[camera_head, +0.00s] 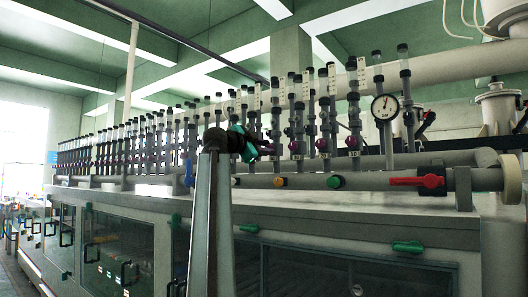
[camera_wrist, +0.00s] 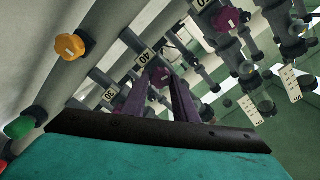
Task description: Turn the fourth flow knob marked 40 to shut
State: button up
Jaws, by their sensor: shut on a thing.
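The flow knob marked 40 is a small purple knob (camera_wrist: 158,76) on a grey valve body, beside a tag reading 40 (camera_wrist: 142,58) in the wrist view. My gripper (camera_wrist: 161,80) has its two dark purple fingers closed on that knob, one on each side. The fingers hide part of it, and its turned angle cannot be read. In the head view my gripper (camera_head: 267,147) reaches from the left to the row of vertical flow tubes; the held knob is hidden there.
A purple knob (camera_wrist: 228,20) sits by the 50 tag, and a 30 tag (camera_wrist: 108,95) is on the other side. A yellow knob (camera_head: 279,181), a green knob (camera_head: 336,182) and a red-handled valve (camera_head: 430,181) line the lower pipe. A pressure gauge (camera_head: 384,107) stands right.

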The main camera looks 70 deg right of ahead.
jog(key=shift+w+f+m, duration=0.1)
jog(key=shift+f+m, duration=0.15)
jog(key=shift+m, duration=2.3)
jog(key=shift+s+f+m, duration=0.1)
jog(key=shift+f+m, duration=0.1)
jog(key=shift+m, duration=2.3)
jog(key=shift+w+f+m, duration=0.1)
jog(key=shift+f+m, duration=0.15)
jog(key=shift+m, duration=2.3)
jog(key=o, duration=1.1)
jog(key=shift+w+d, duration=0.1)
jog(key=shift+c, duration=0.2)
jog(key=p+v, duration=0.4)
jog(key=v, duration=1)
jog(key=shift+r, duration=0.25)
